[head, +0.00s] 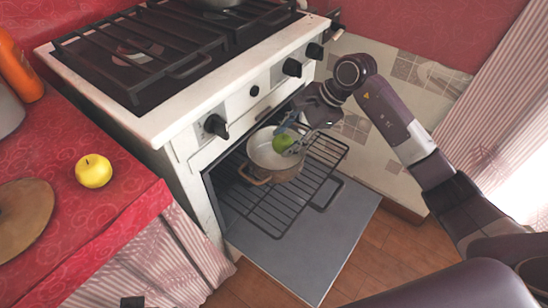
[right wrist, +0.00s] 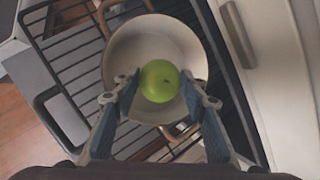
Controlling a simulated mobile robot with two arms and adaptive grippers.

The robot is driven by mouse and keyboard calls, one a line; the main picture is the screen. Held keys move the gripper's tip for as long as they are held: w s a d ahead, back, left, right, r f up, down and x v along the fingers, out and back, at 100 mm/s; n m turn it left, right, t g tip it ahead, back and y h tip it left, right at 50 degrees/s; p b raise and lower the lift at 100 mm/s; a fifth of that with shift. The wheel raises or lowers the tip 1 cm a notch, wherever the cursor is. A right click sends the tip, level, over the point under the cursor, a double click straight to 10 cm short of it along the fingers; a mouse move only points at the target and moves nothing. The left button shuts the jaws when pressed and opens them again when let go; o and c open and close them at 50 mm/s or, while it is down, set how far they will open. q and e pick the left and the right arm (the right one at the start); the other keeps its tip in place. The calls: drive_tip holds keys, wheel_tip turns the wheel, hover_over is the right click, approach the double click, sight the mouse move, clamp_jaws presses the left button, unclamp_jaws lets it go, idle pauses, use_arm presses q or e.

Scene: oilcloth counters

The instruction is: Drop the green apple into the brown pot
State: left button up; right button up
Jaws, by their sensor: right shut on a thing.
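The green apple (head: 283,142) is between the fingers of my right gripper (head: 291,137), which is shut on it. In the right wrist view the apple (right wrist: 159,81) shows between both fingertips, in front of the pot's pale inside. The brown pot (head: 258,178), with a light interior, stands on the pulled-out oven rack; its rim (right wrist: 112,52) also shows in the right wrist view. The apple is over or within the pot's opening; its exact height cannot be told. My left gripper is not clearly in view.
The oven door (head: 330,245) is open below the wire rack (head: 262,212). The white stove (head: 150,124) with knobs stands behind. A yellow apple (head: 93,171) sits on the red counter (head: 100,228) at left, near a round wooden board (head: 22,215) and an orange bottle (head: 18,68).

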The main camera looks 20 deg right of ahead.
drive_tip(key=o, duration=1.3)
drive_tip(key=shift+d, duration=0.1)
drive_tip(key=v, duration=1.2)
